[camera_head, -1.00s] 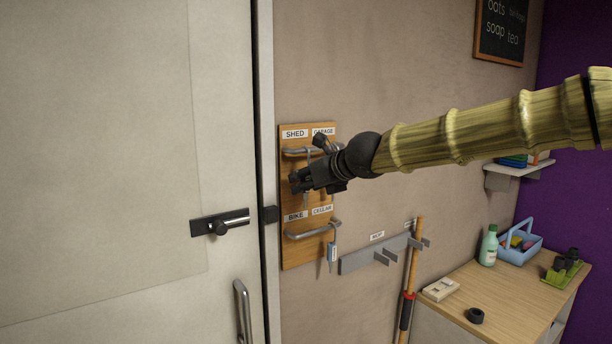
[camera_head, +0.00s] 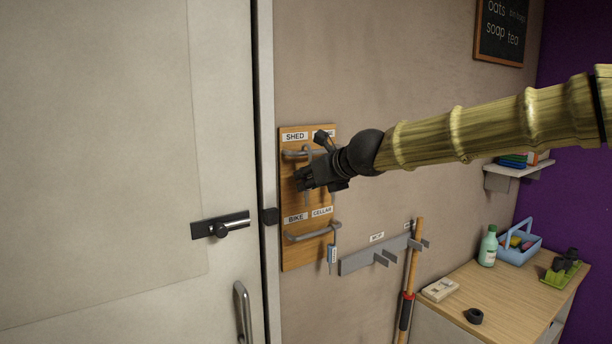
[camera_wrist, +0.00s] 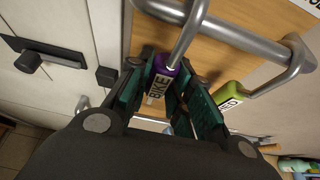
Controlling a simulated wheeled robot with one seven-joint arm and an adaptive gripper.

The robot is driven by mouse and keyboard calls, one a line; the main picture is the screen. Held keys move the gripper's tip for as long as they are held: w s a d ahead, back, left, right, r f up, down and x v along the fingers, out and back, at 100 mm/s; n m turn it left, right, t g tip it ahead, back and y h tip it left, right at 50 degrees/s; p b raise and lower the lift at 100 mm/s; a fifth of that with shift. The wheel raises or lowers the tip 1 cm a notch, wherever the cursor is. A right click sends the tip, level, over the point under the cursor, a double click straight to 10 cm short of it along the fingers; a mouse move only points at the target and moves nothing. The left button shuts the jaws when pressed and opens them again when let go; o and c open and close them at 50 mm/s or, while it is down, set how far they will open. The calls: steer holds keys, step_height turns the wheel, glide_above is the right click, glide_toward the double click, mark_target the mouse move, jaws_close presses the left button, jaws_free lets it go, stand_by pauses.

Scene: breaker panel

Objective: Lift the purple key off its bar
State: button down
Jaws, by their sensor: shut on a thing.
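The purple key tag (camera_wrist: 163,78), labelled BIKE, sits between the fingers of my gripper (camera_wrist: 166,92) in the wrist view. My gripper is shut on it. Its silver loop (camera_wrist: 187,38) rises past the upper metal bar (camera_wrist: 235,36); the loop's top is cut off, so I cannot tell if it still encircles the bar. In the head view my gripper (camera_head: 303,180) is in front of the wooden key board (camera_head: 300,257), below the upper bar (camera_head: 292,154), and hides the purple key.
A green key tag (camera_wrist: 231,97) hangs close right of my fingers. A blue-white key tag (camera_head: 332,254) hangs from the lower bar (camera_head: 310,234).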

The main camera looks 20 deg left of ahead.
steer(key=shift+s+d+r+p, duration=0.1)
steer(key=shift+d+r+p, duration=0.05)
steer(key=shift+r+p, duration=0.3)
steer(key=shift+s+d+r, duration=0.1)
steer(key=shift+r, duration=0.1)
steer(key=shift+s+d+r, duration=0.3)
steer(key=shift+s+d, duration=0.05)
steer(key=shift+d, duration=0.1)
stand_by(0.3)
steer(key=s+d+b, duration=0.1)
steer(key=s+d, duration=0.3)
steer(key=d, duration=0.1)
steer(key=shift+s+d, duration=0.15)
steer(key=shift+d, duration=0.15)
stand_by(0.5)
steer(key=shift+f, duration=0.1)
stand_by(0.4)
